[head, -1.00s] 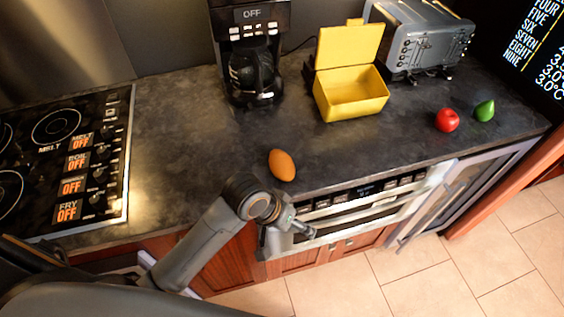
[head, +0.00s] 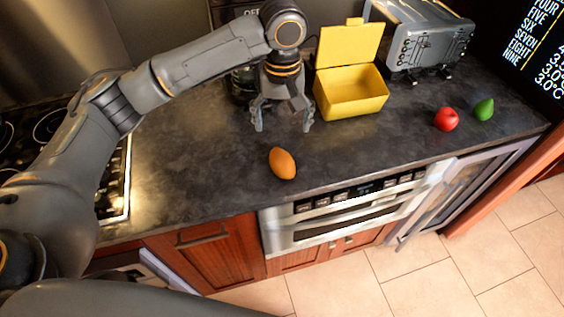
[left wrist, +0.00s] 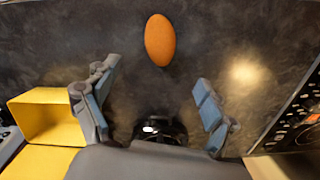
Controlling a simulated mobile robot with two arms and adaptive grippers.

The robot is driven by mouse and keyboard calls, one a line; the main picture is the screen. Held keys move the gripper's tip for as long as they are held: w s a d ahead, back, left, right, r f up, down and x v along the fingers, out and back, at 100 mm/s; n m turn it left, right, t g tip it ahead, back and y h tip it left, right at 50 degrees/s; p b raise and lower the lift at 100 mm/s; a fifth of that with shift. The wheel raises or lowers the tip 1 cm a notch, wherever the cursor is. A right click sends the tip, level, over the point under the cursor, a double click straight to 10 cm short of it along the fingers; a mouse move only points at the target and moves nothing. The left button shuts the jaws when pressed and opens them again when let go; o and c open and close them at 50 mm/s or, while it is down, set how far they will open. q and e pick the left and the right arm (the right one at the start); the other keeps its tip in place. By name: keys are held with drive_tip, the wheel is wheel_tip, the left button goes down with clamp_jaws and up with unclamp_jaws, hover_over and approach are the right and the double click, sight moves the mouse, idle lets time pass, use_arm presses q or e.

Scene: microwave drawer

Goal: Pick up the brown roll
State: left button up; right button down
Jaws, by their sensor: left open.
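The brown roll (head: 283,163) is an orange-brown oval lying on the dark countertop near its front edge. It also shows in the left wrist view (left wrist: 160,40), at the top middle, beyond the fingertips. My left gripper (head: 282,127) is open and empty, pointing down over the counter behind the roll. In the left wrist view its two fingers (left wrist: 150,90) are spread apart, with nothing between them but counter and part of the coffee maker. My right gripper is not in view.
An open yellow box (head: 350,95) stands just right of my gripper. The coffee maker (head: 243,85) is behind my arm. A toaster (head: 425,40), a red apple (head: 446,119) and a green pear (head: 484,109) are to the right. The stove (head: 118,180) is at left. Counter around the roll is clear.

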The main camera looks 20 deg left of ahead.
use_arm(q)
drive_tip(key=p, duration=0.1)
hover_over(282, 158)
wheel_tip(282, 158, down, 7)
drive_tip(key=shift+f, duration=0.65)
wheel_tip(282, 158, down, 4)
drive_tip(key=shift+f+p, duration=0.15)
drive_tip(key=shift+p, duration=0.85)
drive_tip(key=shift+f, duration=0.45)
drive_tip(key=shift+c, duration=0.4)
